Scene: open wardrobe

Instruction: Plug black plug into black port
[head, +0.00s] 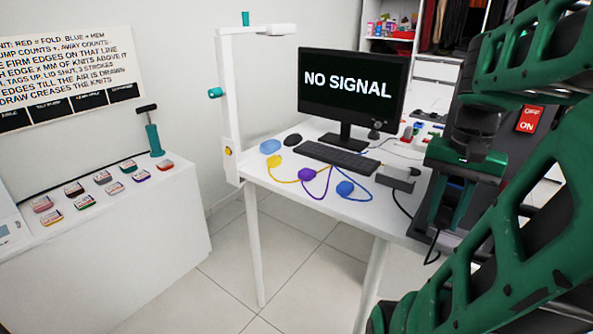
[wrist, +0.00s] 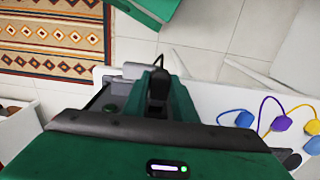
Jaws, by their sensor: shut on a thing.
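My gripper (head: 449,205) is at the right of the head view, fingers pointing down, beside the right end of the white table. In the wrist view my gripper (wrist: 159,76) is shut on the black plug (wrist: 157,88), with the plug between the green fingers. A thin black cable leaves the plug and curves away. In the head view the plug is mostly hidden by the fingers, and a black cable loops below them. A dark grey box (head: 396,179) lies on the table left of my gripper. I cannot make out the black port in either view.
The white table (head: 318,218) also holds a keyboard (head: 334,157), a monitor (head: 352,90) reading "NO SIGNAL", and yellow, purple (head: 306,175) and blue (head: 345,188) plugs with cables. A white post (head: 230,105) stands at its left. Floor tiles are clear in front.

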